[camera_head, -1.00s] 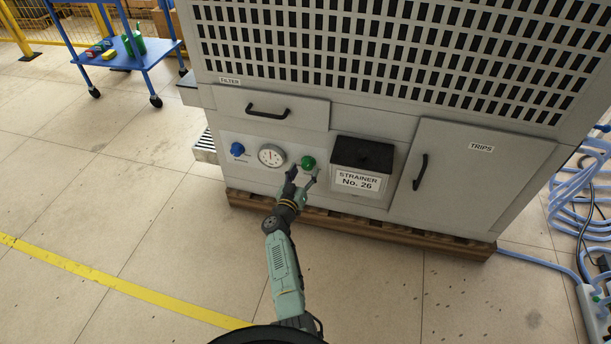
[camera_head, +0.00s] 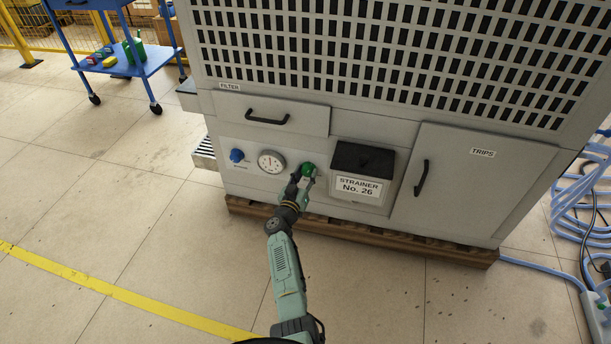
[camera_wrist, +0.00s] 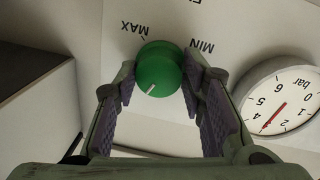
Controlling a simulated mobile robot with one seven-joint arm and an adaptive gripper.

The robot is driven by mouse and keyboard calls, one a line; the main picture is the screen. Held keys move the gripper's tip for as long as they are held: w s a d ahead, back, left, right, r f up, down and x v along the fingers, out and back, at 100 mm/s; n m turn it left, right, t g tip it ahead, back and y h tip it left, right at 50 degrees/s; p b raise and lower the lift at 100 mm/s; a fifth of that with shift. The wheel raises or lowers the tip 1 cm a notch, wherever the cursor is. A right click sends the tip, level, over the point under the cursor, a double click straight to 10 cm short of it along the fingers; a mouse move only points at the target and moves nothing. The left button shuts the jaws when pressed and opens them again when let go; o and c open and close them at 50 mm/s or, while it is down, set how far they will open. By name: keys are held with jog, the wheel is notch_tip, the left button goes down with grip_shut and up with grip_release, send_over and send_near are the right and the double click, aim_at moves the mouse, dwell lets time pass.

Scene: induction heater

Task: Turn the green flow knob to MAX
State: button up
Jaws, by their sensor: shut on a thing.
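The green flow knob (camera_head: 307,168) is on the front panel of the grey machine, right of the round gauge. In the wrist view the knob (camera_wrist: 159,70) sits between my gripper's fingers, with its white mark at the lower left of its face. The upside-down MAX label (camera_wrist: 134,30) is above the knob to the left, and the MIN label (camera_wrist: 202,46) is to the right. My gripper (camera_head: 304,175) is shut on the knob, one padded finger on each side. The fingers hide part of the knob's sides.
The pressure gauge (camera_wrist: 283,104) is close beside the right finger in the wrist view; its red needle shows. A blue knob (camera_head: 237,155) is left of the gauge. The black-topped strainer box (camera_head: 361,159) juts out right of the green knob. The floor in front is clear.

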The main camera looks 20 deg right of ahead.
jog(key=c, duration=0.4)
jog(key=shift+o, duration=0.2)
jog(key=shift+m, duration=0.3)
jog(key=m+p, duration=0.1)
jog(key=m, duration=0.3)
jog(key=shift+a+m+y, duration=0.1)
jog(key=shift+m+y, duration=0.2)
jog(key=m+p, duration=0.1)
jog(key=m, duration=0.4)
jog(key=m+y, duration=0.1)
jog(key=m, duration=0.4)
jog(key=shift+m+b, duration=0.4)
jog(key=m, duration=0.2)
jog(key=m+b, duration=0.1)
jog(key=m, duration=0.2)
jog(key=shift+r+t+y, duration=0.15)
jog(key=shift+t+y, duration=0.15)
